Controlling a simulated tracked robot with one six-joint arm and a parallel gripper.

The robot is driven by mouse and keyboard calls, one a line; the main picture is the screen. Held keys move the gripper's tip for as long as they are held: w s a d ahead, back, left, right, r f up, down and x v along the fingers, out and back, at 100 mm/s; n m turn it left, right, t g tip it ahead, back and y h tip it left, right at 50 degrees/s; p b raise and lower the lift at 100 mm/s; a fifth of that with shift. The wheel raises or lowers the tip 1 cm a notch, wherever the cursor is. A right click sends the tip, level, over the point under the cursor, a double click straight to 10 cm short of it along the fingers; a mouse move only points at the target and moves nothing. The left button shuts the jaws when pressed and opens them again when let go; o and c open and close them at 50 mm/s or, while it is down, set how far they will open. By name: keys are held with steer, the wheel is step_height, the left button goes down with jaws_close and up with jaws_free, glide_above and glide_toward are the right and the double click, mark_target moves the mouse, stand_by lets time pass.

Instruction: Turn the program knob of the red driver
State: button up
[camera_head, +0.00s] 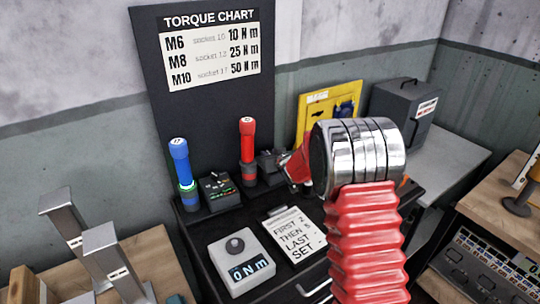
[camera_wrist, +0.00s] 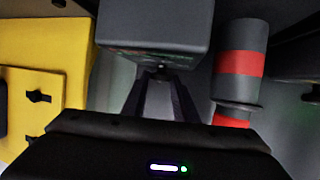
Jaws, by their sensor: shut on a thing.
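The red driver (camera_head: 247,140) stands upright at the back of the dark bench, and its dark body with a red band shows at the right in the wrist view (camera_wrist: 240,65). Beside it is its small dark control box (camera_head: 270,163), which fills the top middle of the wrist view (camera_wrist: 155,25). My gripper (camera_wrist: 160,75) reaches to the near face of this box. Its two dark fingers close together there, on what appears to be the program knob. The knob is almost wholly hidden between the fingertips. In the head view my arm hides the fingers.
A blue driver (camera_head: 180,165) with a green-lit ring and its own box (camera_head: 218,190) stand to the left. A meter reading 0 N m (camera_head: 243,262) and a clipboard (camera_head: 293,236) lie in front. A yellow board (camera_head: 328,108) is close on the gripper's other side.

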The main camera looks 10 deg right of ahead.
steer(key=shift+c, duration=0.7)
steer(key=shift+a+r, duration=0.1)
steer(key=shift+w+a+r+m+h, duration=0.1)
steer(key=shift+m+h, duration=0.6)
steer(key=shift+h, duration=0.1)
steer(key=shift+a+r+m+h, duration=0.1)
steer(key=shift+m+h, duration=0.6)
steer(key=shift+h, duration=0.1)
steer(key=o, duration=1)
steer(key=shift+f, duration=0.2)
steer(key=shift+s, duration=0.2)
